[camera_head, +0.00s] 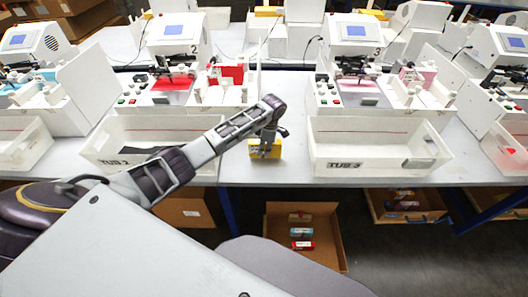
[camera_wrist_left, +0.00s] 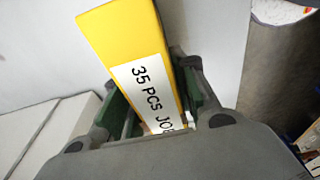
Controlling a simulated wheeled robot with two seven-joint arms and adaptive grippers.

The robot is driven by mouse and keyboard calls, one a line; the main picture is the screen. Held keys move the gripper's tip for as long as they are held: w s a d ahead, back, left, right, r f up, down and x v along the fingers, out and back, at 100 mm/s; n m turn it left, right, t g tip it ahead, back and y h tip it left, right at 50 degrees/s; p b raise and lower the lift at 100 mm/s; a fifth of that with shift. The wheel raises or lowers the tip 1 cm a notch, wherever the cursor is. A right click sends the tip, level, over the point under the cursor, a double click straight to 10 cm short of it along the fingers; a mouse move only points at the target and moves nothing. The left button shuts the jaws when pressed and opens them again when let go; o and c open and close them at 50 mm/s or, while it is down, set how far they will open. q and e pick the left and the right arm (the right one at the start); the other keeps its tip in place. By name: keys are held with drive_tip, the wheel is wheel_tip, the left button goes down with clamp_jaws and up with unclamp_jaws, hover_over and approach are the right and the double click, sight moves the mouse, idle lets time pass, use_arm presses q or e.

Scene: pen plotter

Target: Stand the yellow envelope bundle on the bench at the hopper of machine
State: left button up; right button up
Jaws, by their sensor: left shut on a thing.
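The yellow envelope bundle (camera_head: 275,152) is at the bench's front part, between the two tubs marked TUB 2 and TUB 3. My left gripper (camera_head: 265,145) comes down on it from above and is shut on it. In the left wrist view the yellow bundle (camera_wrist_left: 122,35) shows a white label reading "35 PCS JO", the rest hidden, and sits between the green-padded fingers of my left gripper (camera_wrist_left: 162,100). I cannot tell whether its underside touches the bench. Machine 2 (camera_head: 178,38) and machine 3 (camera_head: 353,35) stand behind. My right gripper is not in view.
TUB 2 (camera_head: 103,151) and TUB 3 (camera_head: 380,165) flank the bundle closely. A red stack (camera_head: 232,73) stands at machine 2's right side, a pink one (camera_head: 412,78) at machine 3's. Bare bench (camera_head: 285,110) lies between the machines. A cardboard box (camera_head: 330,230) is on the floor.

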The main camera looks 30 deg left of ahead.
use_arm(q)
drive_tip(key=shift+f, duration=1.1)
drive_tip(key=shift+f, duration=0.1)
drive_tip(key=o, duration=1.1)
drive_tip(key=r, duration=0.4)
drive_tip(key=d+r, duration=0.1)
drive_tip(key=r, duration=0.7)
drive_tip(key=shift+w+d, duration=0.35)
drive_tip(key=shift+w, duration=0.05)
